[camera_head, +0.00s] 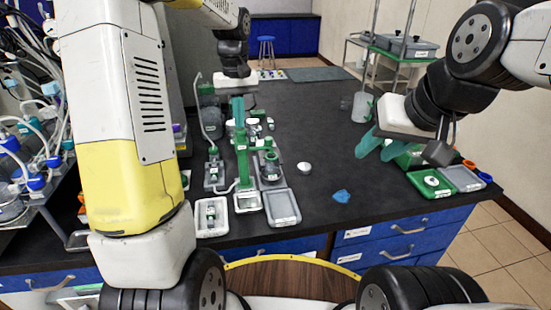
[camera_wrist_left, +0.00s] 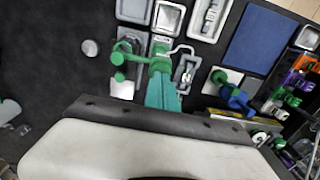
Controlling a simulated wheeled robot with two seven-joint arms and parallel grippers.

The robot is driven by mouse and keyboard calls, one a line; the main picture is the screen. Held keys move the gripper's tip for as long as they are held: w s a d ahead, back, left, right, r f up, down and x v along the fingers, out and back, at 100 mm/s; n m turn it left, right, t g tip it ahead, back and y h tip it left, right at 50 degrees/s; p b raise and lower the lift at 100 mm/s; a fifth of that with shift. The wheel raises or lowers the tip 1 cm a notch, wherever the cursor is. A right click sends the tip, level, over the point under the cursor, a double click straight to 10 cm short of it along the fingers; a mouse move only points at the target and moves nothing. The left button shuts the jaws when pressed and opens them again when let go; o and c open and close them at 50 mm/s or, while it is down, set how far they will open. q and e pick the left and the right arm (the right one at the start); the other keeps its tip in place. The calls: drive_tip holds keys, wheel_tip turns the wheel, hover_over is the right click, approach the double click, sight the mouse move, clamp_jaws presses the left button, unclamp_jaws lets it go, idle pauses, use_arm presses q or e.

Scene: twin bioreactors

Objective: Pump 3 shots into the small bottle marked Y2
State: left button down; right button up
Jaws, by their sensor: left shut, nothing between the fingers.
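A green pump stand (camera_head: 242,168) stands on the dark bench; its green top also shows in the left wrist view (camera_wrist_left: 160,64). A thin pale tube (camera_wrist_left: 184,47) runs from it towards a small bottle (camera_wrist_left: 187,74) in a grey tray, also in the head view (camera_head: 213,171). Another small bottle (camera_head: 211,213) is in the pale front-left tray (camera_wrist_left: 212,16). I cannot read which is Y2. My left gripper (camera_head: 238,112) is shut and empty, its teal fingers (camera_wrist_left: 162,92) at the pump's top; contact is unclear. My right gripper (camera_head: 380,147) is open and empty over the right of the bench.
An empty pale tray (camera_head: 282,208) stands front right of the pump. Green and grey trays (camera_head: 462,178) are at the right edge. A tubing rack (camera_head: 25,150) is at the left.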

use_arm(q)
drive_tip(key=shift+f, duration=1.25)
drive_tip(key=shift+r, duration=1.8)
drive_tip(key=shift+f, duration=0.1)
drive_tip(key=shift+f, duration=1.7)
drive_tip(key=shift+r, duration=1.8)
drive_tip(key=shift+f, duration=0.1)
